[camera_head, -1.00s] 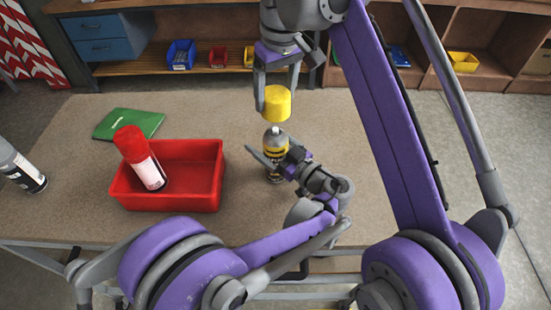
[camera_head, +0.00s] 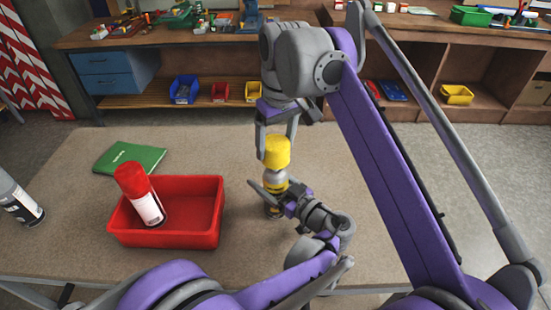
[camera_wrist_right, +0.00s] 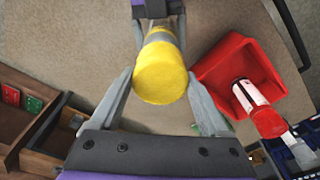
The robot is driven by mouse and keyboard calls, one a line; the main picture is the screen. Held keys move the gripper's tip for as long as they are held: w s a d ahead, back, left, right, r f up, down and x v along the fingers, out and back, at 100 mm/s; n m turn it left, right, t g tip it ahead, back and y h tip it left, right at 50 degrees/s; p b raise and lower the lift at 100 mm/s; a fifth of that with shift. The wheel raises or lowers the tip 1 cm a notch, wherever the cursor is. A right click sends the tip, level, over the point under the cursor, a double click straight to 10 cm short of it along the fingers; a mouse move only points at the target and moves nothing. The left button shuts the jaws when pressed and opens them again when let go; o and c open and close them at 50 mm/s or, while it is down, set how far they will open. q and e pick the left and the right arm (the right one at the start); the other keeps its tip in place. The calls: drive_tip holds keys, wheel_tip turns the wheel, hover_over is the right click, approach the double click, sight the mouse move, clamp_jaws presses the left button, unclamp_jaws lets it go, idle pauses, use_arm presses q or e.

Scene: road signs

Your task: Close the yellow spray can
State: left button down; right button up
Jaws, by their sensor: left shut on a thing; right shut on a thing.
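The yellow spray can (camera_head: 274,183) stands upright on the table, right of the red bin. My left gripper (camera_head: 268,192) is shut around the can's body from the right and hides part of it. The yellow cap (camera_head: 277,151) is at the top of the can. My right gripper (camera_head: 276,137) points down and is shut on the cap. In the right wrist view the cap (camera_wrist_right: 160,72) sits between my right fingers, in line with the grey can top behind it. I cannot tell whether the cap is fully seated.
A red bin (camera_head: 204,236) with a red-capped can (camera_head: 145,200) leaning in it stands to the left. A green book (camera_head: 130,158) lies behind it. A grey can (camera_head: 20,198) is at the far left. The table's right side (camera_head: 365,215) is clear of objects.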

drive_tip(key=shift+f, duration=1.05)
drive_tip(key=shift+f, duration=0.9)
drive_tip(key=shift+f, duration=0.6)
drive_tip(key=o, duration=1.2)
drive_tip(key=shift+c, duration=0.2)
drive_tip(key=r, duration=0.8)
drive_tip(key=s+r, duration=0.1)
drive_tip(key=r, duration=0.3)
drive_tip(key=shift+s+d, duration=0.1)
drive_tip(key=shift+d, duration=0.3)
